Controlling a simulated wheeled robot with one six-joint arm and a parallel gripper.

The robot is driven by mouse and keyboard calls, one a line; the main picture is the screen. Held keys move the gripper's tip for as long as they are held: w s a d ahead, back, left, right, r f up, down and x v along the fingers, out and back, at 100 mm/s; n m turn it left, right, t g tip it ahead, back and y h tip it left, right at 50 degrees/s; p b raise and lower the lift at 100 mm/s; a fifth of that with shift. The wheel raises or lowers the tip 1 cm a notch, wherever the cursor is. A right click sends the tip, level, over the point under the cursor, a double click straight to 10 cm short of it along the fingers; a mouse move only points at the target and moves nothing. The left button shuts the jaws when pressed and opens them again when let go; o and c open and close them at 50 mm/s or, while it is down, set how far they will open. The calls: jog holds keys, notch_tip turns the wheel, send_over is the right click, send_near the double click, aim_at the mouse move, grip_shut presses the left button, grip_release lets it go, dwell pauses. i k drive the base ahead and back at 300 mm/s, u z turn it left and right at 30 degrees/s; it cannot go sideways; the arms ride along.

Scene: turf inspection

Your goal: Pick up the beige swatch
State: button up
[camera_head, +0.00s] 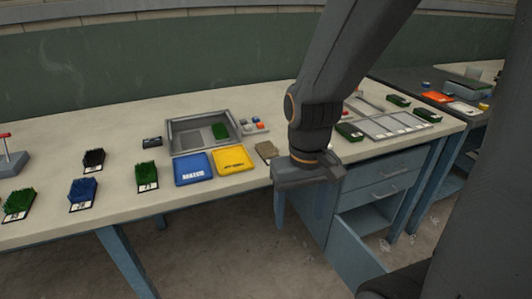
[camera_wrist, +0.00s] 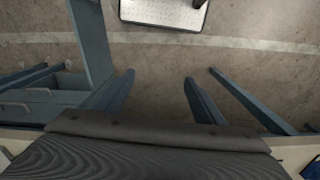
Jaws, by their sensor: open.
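The beige swatch (camera_head: 267,150) lies on the bench near its front edge, just right of the yellow tray, in the head view. It is a small brownish-beige patch, and my arm may cover its right side. I cannot make it out in the wrist view. My gripper (camera_wrist: 159,76) is open and empty in the wrist view, with floor showing between its fingers.
A blue tray (camera_head: 194,168) and a yellow tray (camera_head: 233,160) lie before a grey bin (camera_head: 178,139) holding a green swatch (camera_head: 220,131). Green, blue and black swatches stand left. Compartment trays (camera_head: 385,126) lie right.

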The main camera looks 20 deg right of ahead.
aim_at(267, 151)
jog(key=z, duration=0.05)
jog(key=k, duration=0.5)
jog(key=z, duration=0.9)
jog(key=i, duration=0.75)
jog(key=u, duration=1.7)
jog(key=i, duration=0.5)
